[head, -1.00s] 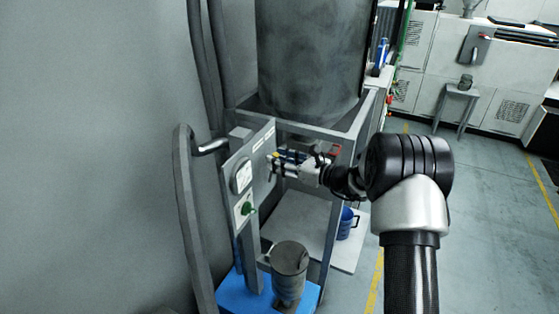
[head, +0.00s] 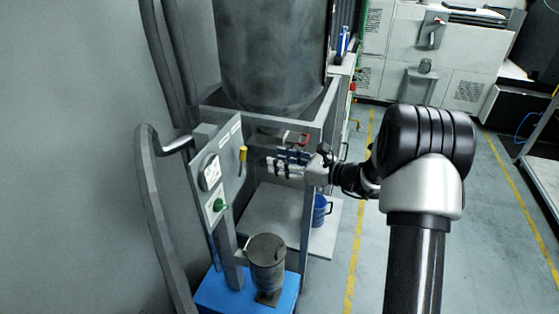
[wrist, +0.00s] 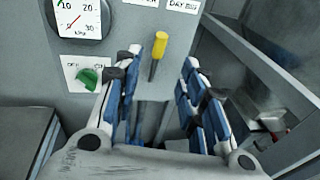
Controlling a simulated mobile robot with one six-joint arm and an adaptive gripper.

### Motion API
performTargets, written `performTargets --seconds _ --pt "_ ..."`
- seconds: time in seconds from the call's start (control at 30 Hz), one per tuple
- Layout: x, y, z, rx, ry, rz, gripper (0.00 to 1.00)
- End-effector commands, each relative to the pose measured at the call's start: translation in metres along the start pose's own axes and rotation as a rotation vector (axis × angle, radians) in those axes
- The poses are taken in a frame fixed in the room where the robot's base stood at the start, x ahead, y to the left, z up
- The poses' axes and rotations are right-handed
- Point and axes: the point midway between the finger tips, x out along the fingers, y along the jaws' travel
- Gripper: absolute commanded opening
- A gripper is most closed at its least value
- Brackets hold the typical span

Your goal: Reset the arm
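My gripper (head: 270,165) is open and empty, in front of the control panel (head: 225,165) and to the right of it in the head view. A yellow-handled lever (head: 243,154) stands on the panel's right part, with a visible gap to my fingertips. In the wrist view, the yellow handle (wrist: 158,47) shows beyond and between the two spread blue-padded fingers of my gripper (wrist: 160,60), not touching them as far as I can see.
The panel carries a gauge (wrist: 78,18) and a green knob (wrist: 88,79). A large grey drum (head: 272,55) sits on the frame above. A metal canister (head: 267,262) stands on a blue base, and a blue bucket (head: 320,209) is behind. Floor at right is clear.

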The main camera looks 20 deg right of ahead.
Motion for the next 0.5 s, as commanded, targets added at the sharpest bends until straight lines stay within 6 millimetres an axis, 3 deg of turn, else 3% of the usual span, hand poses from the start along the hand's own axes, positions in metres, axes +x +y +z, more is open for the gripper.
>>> performTargets --seconds 0.17,0.27,0.37,0.5 --pt "0.001 0.001 0.001 -0.004 0.002 0.003 0.38" --pt "0.003 0.014 0.006 -0.042 0.021 0.034 0.38" --pt "0.006 0.045 0.016 -0.141 0.07 0.108 0.38" --pt "0.002 0.113 0.028 -0.363 0.176 0.27 0.38"
